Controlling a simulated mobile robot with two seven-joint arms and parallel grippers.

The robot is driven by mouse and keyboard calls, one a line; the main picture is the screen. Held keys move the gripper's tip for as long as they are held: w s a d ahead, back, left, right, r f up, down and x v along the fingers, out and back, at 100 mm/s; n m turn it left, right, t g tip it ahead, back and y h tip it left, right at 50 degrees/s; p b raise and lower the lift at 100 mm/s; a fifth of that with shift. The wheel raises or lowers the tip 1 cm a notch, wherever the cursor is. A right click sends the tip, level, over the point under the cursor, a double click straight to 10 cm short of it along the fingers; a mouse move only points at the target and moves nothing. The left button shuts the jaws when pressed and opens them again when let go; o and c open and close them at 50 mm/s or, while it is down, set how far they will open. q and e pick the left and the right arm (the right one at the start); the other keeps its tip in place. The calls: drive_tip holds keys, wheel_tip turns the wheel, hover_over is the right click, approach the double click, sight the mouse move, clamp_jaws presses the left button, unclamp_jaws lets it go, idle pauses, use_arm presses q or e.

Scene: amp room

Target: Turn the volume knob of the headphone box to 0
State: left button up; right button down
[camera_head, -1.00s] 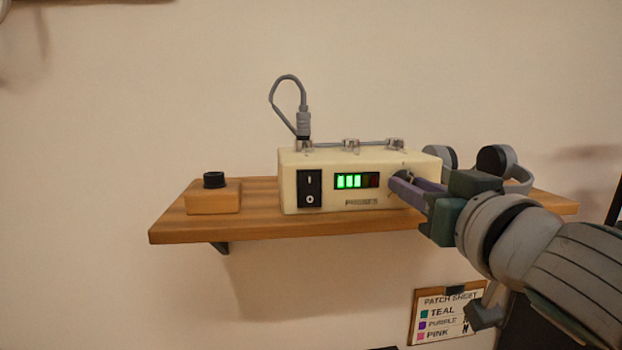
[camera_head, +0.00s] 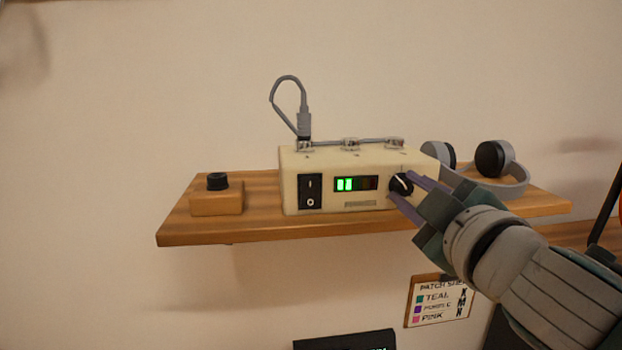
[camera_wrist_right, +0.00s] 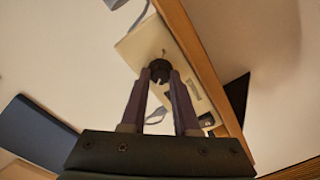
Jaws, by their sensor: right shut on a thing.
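The cream headphone box (camera_head: 370,163) stands on the wooden shelf, with a black power switch (camera_head: 310,191) at its front left. Its display (camera_head: 355,184) shows two green bars lit at the left and the rest dark. The black volume knob (camera_head: 400,185) with a white pointer line is at the front right. My right gripper (camera_head: 406,187) is shut on the knob, with its purple fingers on either side of it. The right wrist view also shows the knob (camera_wrist_right: 160,70) between the fingertips (camera_wrist_right: 159,76). My left gripper is not in view.
Grey headphones (camera_head: 494,160) lie on the shelf (camera_head: 270,229) right of the box, close behind my right gripper. A wooden block with a black knob (camera_head: 216,199) sits at the left. A grey cable (camera_head: 274,100) loops above the box. A patch sheet (camera_head: 440,300) hangs below.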

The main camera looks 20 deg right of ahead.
drive_tip(key=n+p, duration=0.1)
drive_tip(key=n, duration=0.3)
drive_tip(key=shift+n, duration=0.3)
drive_tip(key=n+p, duration=0.1)
drive_tip(key=n, duration=0.4)
drive_tip(key=n+p, duration=0.1)
drive_tip(key=n, duration=0.4)
drive_tip(key=shift+h, duration=0.3)
drive_tip(key=n, duration=0.5)
drive_tip(key=shift+f+p, duration=0.15)
drive_tip(key=shift+p, duration=0.25)
drive_tip(key=shift+n, duration=0.3)
drive_tip(key=c, duration=0.7)
unclamp_jaws()
drive_tip(key=shift+o, duration=0.2)
